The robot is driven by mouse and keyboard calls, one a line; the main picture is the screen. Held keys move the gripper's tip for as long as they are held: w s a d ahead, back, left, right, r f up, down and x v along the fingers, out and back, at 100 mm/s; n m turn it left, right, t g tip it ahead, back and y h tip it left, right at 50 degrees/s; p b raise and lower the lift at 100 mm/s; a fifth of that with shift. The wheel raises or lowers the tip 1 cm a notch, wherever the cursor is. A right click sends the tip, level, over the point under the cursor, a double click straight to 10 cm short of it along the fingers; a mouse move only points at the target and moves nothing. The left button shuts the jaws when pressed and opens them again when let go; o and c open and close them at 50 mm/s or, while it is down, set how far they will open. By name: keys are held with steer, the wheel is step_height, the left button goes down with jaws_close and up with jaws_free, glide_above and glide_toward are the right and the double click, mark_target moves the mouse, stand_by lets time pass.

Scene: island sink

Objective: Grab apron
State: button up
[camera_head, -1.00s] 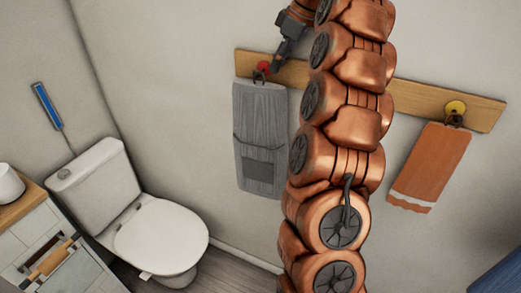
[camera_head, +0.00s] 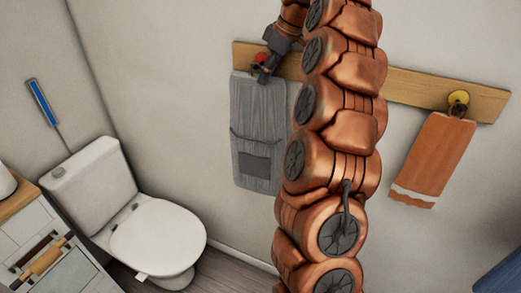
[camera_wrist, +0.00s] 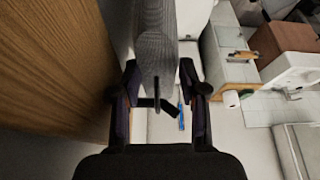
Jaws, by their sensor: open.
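The grey apron (camera_head: 259,125) hangs from a red hook (camera_head: 262,60) on the wooden wall rail, with a pocket on its lower half. My gripper (camera_head: 262,74) is at the top of the apron, just by the hook, and covers part of it. In the wrist view my gripper (camera_wrist: 160,95) has its two fingers apart. The apron (camera_wrist: 157,50) shows as a grey strip ahead, in the space between the fingers. I cannot tell whether either finger touches the cloth.
The wooden rail (camera_head: 410,88) runs along the wall and shows close at left in the wrist view (camera_wrist: 50,65). An orange towel (camera_head: 433,155) hangs from a yellow hook at right. A toilet (camera_head: 155,240) and a cabinet (camera_head: 40,240) stand at left.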

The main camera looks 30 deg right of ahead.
mark_target(261, 87)
steer(key=shift+f, duration=0.1)
steer(key=shift+p+x, duration=0.9)
steer(key=shift+x, duration=1.65)
jaws_close()
